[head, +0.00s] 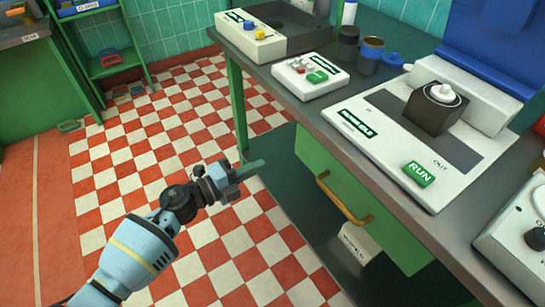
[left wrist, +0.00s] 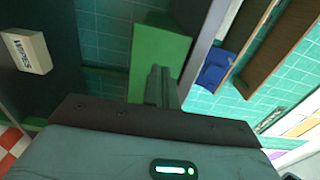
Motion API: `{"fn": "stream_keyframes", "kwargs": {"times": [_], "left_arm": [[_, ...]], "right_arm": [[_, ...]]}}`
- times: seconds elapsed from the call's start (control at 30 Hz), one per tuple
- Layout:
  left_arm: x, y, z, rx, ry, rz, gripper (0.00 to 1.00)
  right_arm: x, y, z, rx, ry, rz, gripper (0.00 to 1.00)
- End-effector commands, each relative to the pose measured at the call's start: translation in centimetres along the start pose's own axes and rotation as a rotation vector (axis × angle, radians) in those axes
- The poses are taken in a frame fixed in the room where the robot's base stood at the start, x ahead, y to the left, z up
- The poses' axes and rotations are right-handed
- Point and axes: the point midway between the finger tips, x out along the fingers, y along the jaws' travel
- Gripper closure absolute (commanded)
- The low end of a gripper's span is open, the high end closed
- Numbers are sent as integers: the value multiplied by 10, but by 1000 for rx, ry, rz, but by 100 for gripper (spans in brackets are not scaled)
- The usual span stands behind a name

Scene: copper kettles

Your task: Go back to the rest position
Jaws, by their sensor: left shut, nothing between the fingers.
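My left gripper (head: 252,169) hangs in open air over the checkered floor, in front of and to the left of the workbench. Its fingers are shut with nothing between them, and they point right towards the bench's green leg. In the left wrist view the closed fingers (left wrist: 158,86) show against a green panel. My right gripper is in neither view.
The workbench (head: 405,222) has a green drawer with a brass handle (head: 343,200). On it are a white machine with a green RUN button (head: 419,174), a smaller control box (head: 311,76) and jars. A WIPES box (head: 356,243) sits below. Floor (head: 110,180) left is clear.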

Motion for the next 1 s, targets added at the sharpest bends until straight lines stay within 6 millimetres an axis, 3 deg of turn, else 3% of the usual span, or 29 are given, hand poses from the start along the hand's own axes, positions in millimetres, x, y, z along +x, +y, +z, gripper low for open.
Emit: {"fn": "stream_keyframes", "kwargs": {"times": [0.2,0.67,0.87,1.0], "left_arm": [[-23,1,0,0,1,1,100],[-27,2,-1,-5,-1,0,100],[-40,22,-20,-153,-76,-38,100],[-66,50,-44,-383,-209,-84,100]], "right_arm": [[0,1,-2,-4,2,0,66],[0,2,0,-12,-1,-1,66],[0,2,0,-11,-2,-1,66],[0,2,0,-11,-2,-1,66]]}}
